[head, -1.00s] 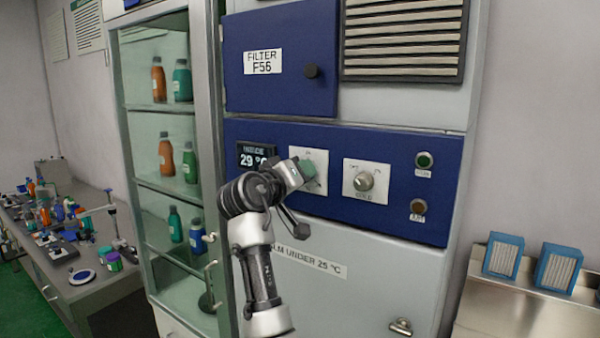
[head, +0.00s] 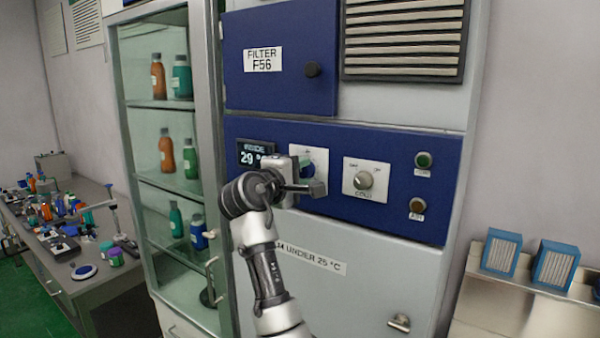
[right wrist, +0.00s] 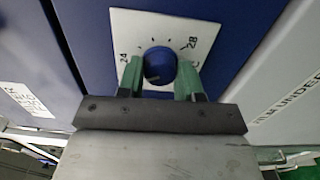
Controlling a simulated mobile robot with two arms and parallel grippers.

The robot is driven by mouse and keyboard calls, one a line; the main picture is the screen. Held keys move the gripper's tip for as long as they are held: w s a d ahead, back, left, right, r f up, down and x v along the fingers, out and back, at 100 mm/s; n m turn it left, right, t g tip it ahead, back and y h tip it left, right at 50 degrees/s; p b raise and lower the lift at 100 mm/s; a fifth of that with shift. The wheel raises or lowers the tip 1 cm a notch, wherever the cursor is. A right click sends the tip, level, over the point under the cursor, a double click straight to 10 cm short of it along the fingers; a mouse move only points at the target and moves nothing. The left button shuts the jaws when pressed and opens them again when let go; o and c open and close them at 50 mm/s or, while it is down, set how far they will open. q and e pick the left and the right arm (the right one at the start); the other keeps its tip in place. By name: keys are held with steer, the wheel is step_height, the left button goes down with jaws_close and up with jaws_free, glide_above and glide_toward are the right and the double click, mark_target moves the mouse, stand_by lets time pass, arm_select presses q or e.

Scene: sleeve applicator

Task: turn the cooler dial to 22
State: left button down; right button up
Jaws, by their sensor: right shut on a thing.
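The cooler dial (right wrist: 158,58) is a round blue knob on a white scale plate (right wrist: 186,23). Marks 24 and 28 can be read in the right wrist view; other numbers are hidden. My right gripper (right wrist: 160,78) has its green fingers on both sides of the knob, shut on it. In the head view my right gripper (head: 306,168) covers the dial and part of its plate (head: 318,156). The display (head: 254,155) left of the plate shows 29, its right end covered by my gripper. My left gripper is not in view.
A second knob (head: 363,180) marked COLD sits to the right on its own plate. Green (head: 424,160) and brown (head: 417,205) buttons are farther right. A glass cabinet (head: 160,105) with bottles stands close on the left. A filter door (head: 280,60) is above.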

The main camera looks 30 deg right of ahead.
steer(key=n, duration=0.4)
steer(key=shift+f+n, duration=0.1)
steer(key=shift+n, duration=1.7)
steer(key=o, duration=0.9)
